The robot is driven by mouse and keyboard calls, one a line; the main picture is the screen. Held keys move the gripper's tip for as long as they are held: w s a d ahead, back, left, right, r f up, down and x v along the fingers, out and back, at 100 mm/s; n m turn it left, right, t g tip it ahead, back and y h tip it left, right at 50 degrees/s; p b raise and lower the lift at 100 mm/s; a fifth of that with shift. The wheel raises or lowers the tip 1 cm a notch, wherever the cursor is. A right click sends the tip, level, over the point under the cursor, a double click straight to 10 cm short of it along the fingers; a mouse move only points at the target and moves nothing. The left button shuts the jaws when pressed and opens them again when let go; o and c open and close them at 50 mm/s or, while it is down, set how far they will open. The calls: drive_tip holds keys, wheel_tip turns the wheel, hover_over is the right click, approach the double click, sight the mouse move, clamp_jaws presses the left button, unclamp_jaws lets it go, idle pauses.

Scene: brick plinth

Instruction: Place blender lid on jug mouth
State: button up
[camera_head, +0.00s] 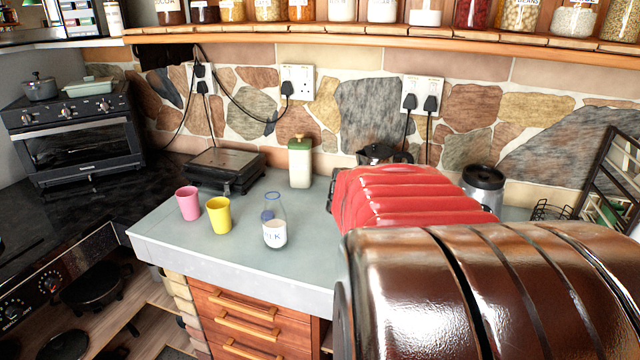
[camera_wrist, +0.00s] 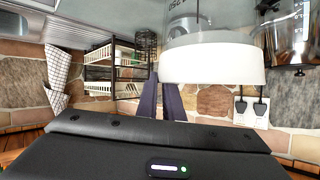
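In the wrist view a thick white round lid (camera_wrist: 212,64) shows large and close, right of centre. A clear or greyish vessel with dark markings, which looks like the jug (camera_wrist: 207,16), shows against its upper side in this inverted-looking picture. I cannot tell whether lid and jug touch. My gripper (camera_wrist: 164,95) shows two dark fingers close together at the lid's left edge. The right finger's end is hidden by the lid, so a grip on it cannot be confirmed. In the head view my arm hides gripper, lid and jug.
In the wrist view a shiny metal pot (camera_wrist: 290,45) stands at the right and a rack (camera_wrist: 115,65) at the left. In the head view a milk bottle (camera_head: 275,234), a yellow cup (camera_head: 219,215) and a pink cup (camera_head: 188,203) stand on the grey counter (camera_head: 170,245), left of my arm.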

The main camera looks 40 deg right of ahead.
drive_tip(key=o, duration=0.3)
drive_tip(key=shift+a, duration=0.1)
drive_tip(key=v, duration=1.2)
idle(0.6)
